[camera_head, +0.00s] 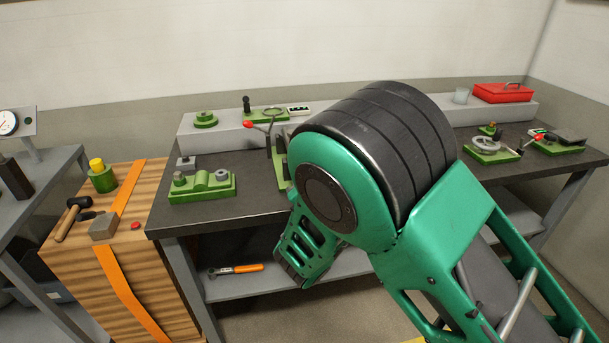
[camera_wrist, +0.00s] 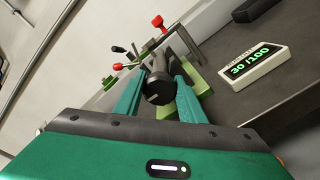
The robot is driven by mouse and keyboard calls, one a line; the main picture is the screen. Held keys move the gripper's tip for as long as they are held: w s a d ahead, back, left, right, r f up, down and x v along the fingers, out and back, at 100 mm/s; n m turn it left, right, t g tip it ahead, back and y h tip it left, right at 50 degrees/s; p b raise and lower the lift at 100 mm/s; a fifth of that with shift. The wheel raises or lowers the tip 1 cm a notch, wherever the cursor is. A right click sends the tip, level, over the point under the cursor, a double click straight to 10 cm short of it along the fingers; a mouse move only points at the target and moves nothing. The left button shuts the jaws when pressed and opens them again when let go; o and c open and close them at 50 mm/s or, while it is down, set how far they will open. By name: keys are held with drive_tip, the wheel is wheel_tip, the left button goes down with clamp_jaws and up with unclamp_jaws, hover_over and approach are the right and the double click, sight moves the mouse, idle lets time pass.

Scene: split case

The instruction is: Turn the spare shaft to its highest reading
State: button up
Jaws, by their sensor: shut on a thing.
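In the wrist view my gripper (camera_wrist: 162,70) has its two teal fingers shut on a dark, round-ended shaft (camera_wrist: 158,89), which I take to be the spare shaft. A green fixture (camera_wrist: 197,82) with red-knobbed levers (camera_wrist: 157,21) stands just behind it. A white display (camera_wrist: 250,63) to the right reads 30/100 in green. In the head view my arm hides the shaft and my fingertips. Part of a green fixture (camera_head: 281,168) with a red-tipped lever (camera_head: 248,124) shows left of my arm.
The dark workbench (camera_head: 253,205) carries a green block fixture (camera_head: 203,187) at left and a handwheel fixture (camera_head: 489,148) at right. A grey raised shelf (camera_head: 219,135) runs along the back with a red box (camera_head: 503,92). A wooden crate (camera_head: 165,272) stands left of the bench.

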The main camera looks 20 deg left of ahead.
drive_tip(key=shift+w+d+f, duration=0.15)
drive_tip(key=shift+d+f, duration=0.1)
idle(0.3)
drive_tip(key=o, duration=1)
drive_tip(key=shift+o, duration=0.2)
drive_tip(key=shift+a+r, duration=0.1)
drive_tip(key=shift+s, duration=0.2)
drive_tip(key=v, duration=1)
drive_tip(key=shift+s, duration=0.15)
